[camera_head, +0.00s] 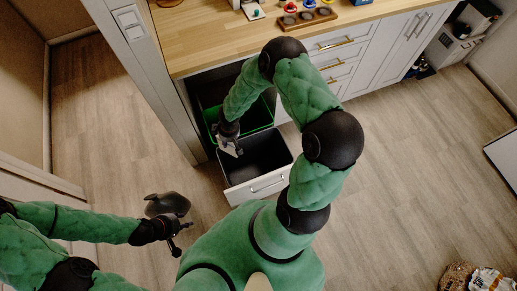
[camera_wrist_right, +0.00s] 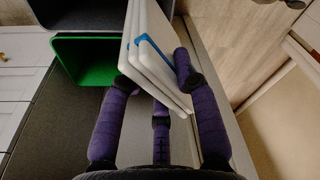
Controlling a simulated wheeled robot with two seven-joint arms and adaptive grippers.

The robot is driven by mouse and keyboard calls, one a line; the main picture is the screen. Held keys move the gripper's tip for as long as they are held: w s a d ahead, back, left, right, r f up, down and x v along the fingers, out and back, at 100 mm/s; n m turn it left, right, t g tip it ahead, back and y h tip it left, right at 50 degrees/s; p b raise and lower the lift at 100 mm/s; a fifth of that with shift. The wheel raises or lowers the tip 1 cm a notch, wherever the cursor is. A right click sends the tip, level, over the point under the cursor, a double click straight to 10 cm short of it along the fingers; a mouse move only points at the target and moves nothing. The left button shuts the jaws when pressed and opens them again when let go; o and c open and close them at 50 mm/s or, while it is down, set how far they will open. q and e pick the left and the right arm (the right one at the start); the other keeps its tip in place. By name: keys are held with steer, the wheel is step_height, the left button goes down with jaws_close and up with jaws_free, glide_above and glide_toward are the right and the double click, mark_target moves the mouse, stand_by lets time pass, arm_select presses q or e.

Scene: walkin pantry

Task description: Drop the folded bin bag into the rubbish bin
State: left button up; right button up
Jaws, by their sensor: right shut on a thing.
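The folded bin bag (camera_wrist_right: 150,50) is a flat white layered slab with a blue mark, between the purple fingers of my right gripper (camera_wrist_right: 150,85) in the right wrist view. In the head view my right gripper (camera_head: 230,143) holds the white bag (camera_head: 229,149) at the left side of the pulled-out bin drawer. The drawer holds a green bin (camera_head: 262,116) at the back and a dark bin (camera_head: 262,148) in front. The green bin also shows in the right wrist view (camera_wrist_right: 85,60). My left gripper (camera_head: 180,238) is open and empty, low over the floor.
A dark grey rounded object (camera_head: 167,204) is beside my left gripper. The wooden counter (camera_head: 215,35) with small items is above the drawer. A white upright panel (camera_head: 160,75) is left of it. The floor (camera_head: 400,170) on the right is largely clear.

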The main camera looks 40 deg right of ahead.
steer(key=d+f+n+b, duration=0.3)
steer(key=d+f, duration=0.3)
steer(key=f, duration=0.3)
steer(key=d+f+n+y+b, duration=0.1)
steer(key=d+f+n+b, duration=0.3)
steer(key=d+f, duration=0.3)
steer(key=shift+s+f+n+g+b, duration=0.3)
steer(key=shift+f+b, duration=0.4)
steer(key=shift+f, duration=0.8)
steer(key=o, duration=1)
steer(key=r, duration=0.4)
steer(key=d+r, duration=0.1)
steer(key=r, duration=0.3)
steer(key=s+r, duration=0.1)
steer(key=r, duration=0.3)
steer(key=shift+d, duration=0.3)
